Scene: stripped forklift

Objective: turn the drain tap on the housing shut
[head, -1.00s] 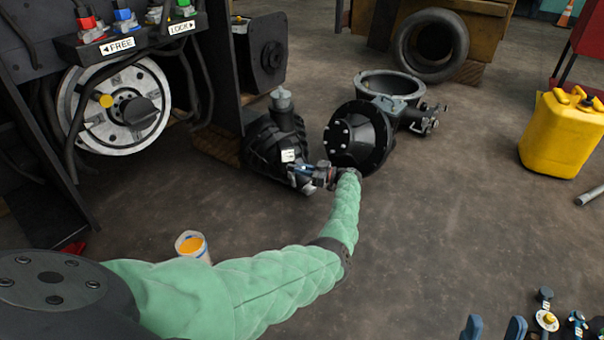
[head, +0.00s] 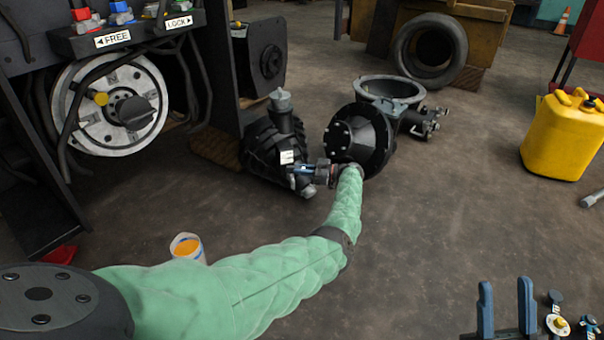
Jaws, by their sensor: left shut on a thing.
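The black ribbed housing (head: 262,148) stands on the floor left of centre, with a grey cap on top and a white tag on its side. My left gripper (head: 304,171), on the green-sleeved arm, is at the lower right side of the housing. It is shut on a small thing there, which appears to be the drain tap. The jaws hide most of the tap, so I cannot tell its handle's angle. My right gripper (head: 506,308) shows at the bottom right edge, its two blue fingers apart with nothing seen between them.
A black flanged casing (head: 358,140) stands close right of my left gripper. A wheel hub (head: 112,105) is at left. A cup with orange contents (head: 187,247) stands on the floor. A yellow jerrycan (head: 562,137) is at right. Small valve fittings (head: 557,322) show bottom right. The middle floor is clear.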

